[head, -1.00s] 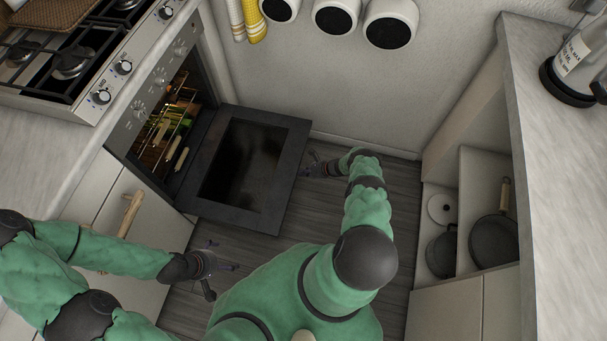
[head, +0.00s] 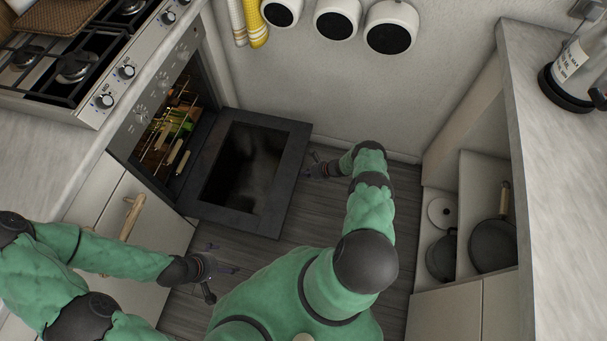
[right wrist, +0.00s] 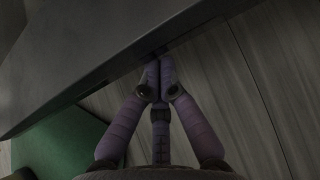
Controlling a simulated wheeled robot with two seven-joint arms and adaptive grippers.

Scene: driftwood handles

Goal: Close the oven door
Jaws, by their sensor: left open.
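The oven door (head: 293,165) hangs open, folded down and out from the oven (head: 150,115), with its dark glass panel facing up. My right gripper (head: 313,166) is at the door's outer edge, on the right side, low near the floor. In the right wrist view the door (right wrist: 75,65) crosses the upper left, and the fingertips of the right gripper (right wrist: 157,72) are together beside its edge. I cannot tell whether they touch it. My left gripper (head: 228,257) is open and empty, below the door's near corner.
Wire racks (head: 172,138) show inside the oven. A cabinet with a wooden handle (head: 131,216) stands left, below the counter and hob. On the right, an open cabinet holds pans (head: 492,240).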

